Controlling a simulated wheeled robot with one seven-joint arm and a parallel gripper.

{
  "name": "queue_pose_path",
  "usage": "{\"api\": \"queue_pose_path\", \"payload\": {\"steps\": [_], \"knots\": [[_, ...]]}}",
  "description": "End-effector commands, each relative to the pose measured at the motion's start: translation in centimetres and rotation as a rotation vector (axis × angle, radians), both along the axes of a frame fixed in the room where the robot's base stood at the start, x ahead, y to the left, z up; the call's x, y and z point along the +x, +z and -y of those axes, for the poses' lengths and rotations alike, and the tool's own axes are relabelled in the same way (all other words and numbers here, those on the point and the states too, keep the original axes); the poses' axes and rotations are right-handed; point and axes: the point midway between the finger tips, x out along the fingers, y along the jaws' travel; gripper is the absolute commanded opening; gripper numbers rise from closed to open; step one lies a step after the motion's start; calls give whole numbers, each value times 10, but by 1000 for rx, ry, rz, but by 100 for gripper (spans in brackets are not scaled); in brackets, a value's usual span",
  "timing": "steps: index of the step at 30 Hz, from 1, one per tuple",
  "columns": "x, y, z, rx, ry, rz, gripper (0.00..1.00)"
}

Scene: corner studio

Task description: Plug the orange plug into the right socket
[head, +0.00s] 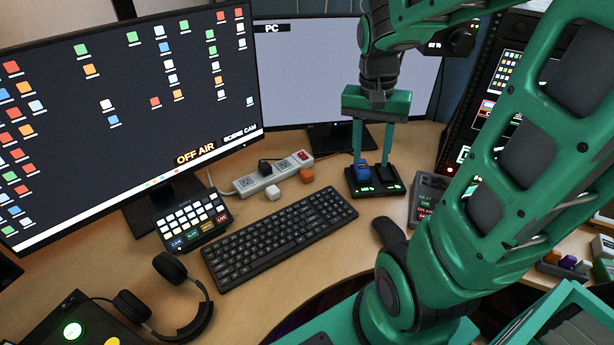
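The orange plug (307,175) lies on the desk just in front of the right end of a pale power strip (256,183). A black plug (265,167) sits on the strip near its middle. One socket (283,165) to the right of the black plug looks empty, and a red switch (303,155) is at the strip's right end. My gripper (373,160) points down over a black dock, to the right of the strip and orange plug. Its two fingers are apart, with nothing visible held between them.
A white plug (272,192) lies in front of the strip. The black dock (376,191) holds a blue device (362,172). A keyboard (280,235), button pad (192,222), headphones (170,300) and monitors surround the strip. Bare desk lies between orange plug and dock.

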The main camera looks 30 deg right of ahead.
Motion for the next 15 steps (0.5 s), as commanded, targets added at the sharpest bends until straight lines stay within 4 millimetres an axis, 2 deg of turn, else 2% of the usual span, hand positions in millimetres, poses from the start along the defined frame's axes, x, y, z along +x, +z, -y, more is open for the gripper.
{"api": "queue_pose_path", "payload": {"steps": [1, 5, 9, 12, 15], "knots": [[21, -5, 1, -6, -45, -5, 39], [74, -22, -2, -13, -181, 8, 39], [130, -46, -10, 0, -324, 25, 39], [163, -64, -18, 19, -418, 35, 39], [188, -79, -26, 40, -495, 42, 39]]}}
